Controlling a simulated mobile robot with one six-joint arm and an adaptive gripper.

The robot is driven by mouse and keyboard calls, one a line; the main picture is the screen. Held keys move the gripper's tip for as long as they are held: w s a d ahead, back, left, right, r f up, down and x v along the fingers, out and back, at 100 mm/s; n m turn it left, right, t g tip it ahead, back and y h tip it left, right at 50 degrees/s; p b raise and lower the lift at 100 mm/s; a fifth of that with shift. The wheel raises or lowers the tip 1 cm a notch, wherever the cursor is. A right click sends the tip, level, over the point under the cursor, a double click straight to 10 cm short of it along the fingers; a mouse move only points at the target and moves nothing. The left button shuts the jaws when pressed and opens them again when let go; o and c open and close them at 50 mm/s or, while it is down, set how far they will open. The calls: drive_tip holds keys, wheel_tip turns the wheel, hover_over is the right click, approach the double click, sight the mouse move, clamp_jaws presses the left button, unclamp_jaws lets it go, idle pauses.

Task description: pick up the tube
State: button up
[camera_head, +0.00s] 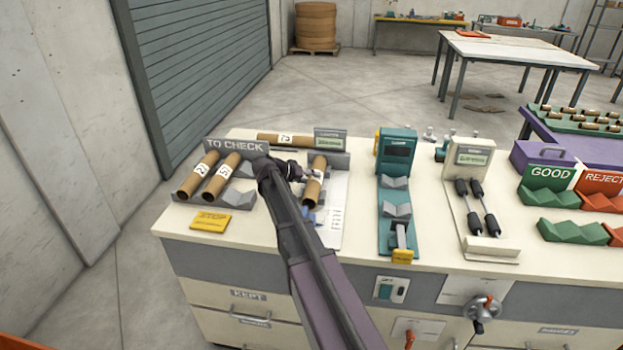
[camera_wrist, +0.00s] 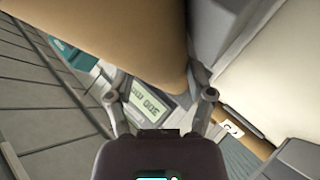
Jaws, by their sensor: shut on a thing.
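A brown cardboard tube (camera_head: 314,182) with a white label is at my gripper (camera_head: 303,186), right of the TO CHECK rack. My gripper is shut on it. In the wrist view the tube (camera_wrist: 130,40) fills the upper middle, reaching down between the two fingers (camera_wrist: 158,98); its far end is out of frame. My arm covers part of the gripper in the head view. I cannot tell whether the tube is clear of what is under it.
Two labelled tubes (camera_head: 209,176) lie in the TO CHECK rack (camera_head: 240,198). Another tube (camera_head: 285,139) lies behind. A small display (camera_head: 329,139), a teal fixture (camera_head: 396,190) and a black-handled device (camera_head: 480,200) stand rightward. GOOD (camera_head: 551,200) and REJECT (camera_head: 600,203) racks are at right.

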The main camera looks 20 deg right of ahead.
drive_tip(key=shift+a+r+p, duration=0.4)
drive_tip(key=shift+r, duration=0.05)
drive_tip(key=p+v, duration=0.7)
drive_tip(key=v, duration=0.7)
drive_tip(key=shift+a+f, duration=0.15)
drive_tip(key=shift+a, duration=0.45)
drive_tip(key=shift+s, duration=0.1)
drive_tip(key=shift+r+p, duration=0.6)
drive_tip(key=shift+r, duration=0.05)
